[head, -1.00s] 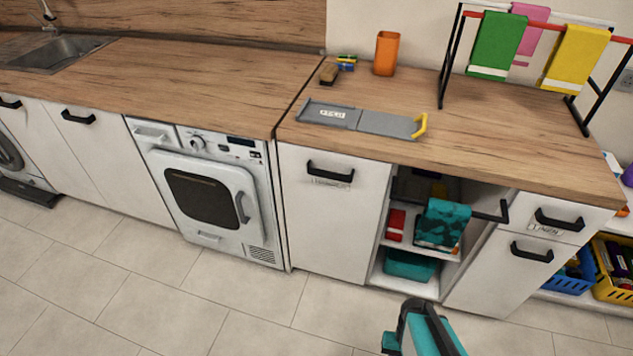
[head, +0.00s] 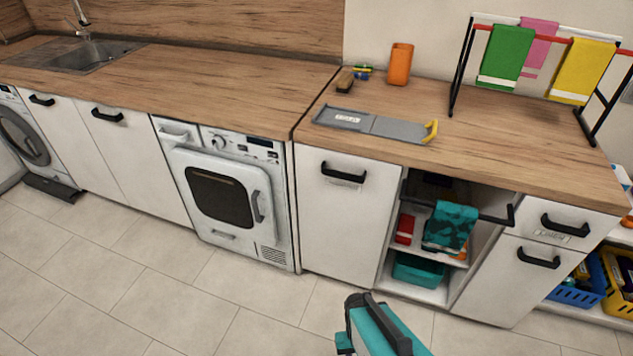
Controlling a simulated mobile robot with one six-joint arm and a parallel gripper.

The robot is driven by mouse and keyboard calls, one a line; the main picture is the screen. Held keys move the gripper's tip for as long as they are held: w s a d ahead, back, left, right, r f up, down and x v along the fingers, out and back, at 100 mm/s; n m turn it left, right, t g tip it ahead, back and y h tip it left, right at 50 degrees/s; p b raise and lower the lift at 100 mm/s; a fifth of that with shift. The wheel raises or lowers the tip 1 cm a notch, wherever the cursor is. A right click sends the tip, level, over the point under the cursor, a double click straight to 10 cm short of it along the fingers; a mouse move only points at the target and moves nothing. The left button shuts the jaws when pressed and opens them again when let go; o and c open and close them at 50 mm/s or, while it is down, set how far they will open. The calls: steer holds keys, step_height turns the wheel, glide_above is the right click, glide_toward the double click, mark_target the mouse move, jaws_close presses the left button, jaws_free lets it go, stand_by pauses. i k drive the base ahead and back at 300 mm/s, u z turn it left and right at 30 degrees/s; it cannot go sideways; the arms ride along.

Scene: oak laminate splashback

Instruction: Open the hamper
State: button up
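The likely hamper front is a tall white panel (head: 342,225) under the worktop, between the dryer and the open shelf bay. It is closed and flush with the cabinet line. A black bar handle (head: 343,173) sits near its top, with a small label just below that is too small to read surely. A teal and dark part of my arm shows at the bottom edge, well in front of the cabinets and apart from them. My gripper's fingers are not in view.
A white dryer (head: 224,195) stands left of the panel. Further right are a drawer (head: 555,225) and a lower door (head: 515,280). The tiled floor in front is clear.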

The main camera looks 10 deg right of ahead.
mark_target(346, 200)
steer(key=z, duration=0.5)
steer(key=k, duration=0.25)
steer(key=u, duration=3.35)
steer(key=k, duration=0.5)
steer(key=z, duration=0.25)
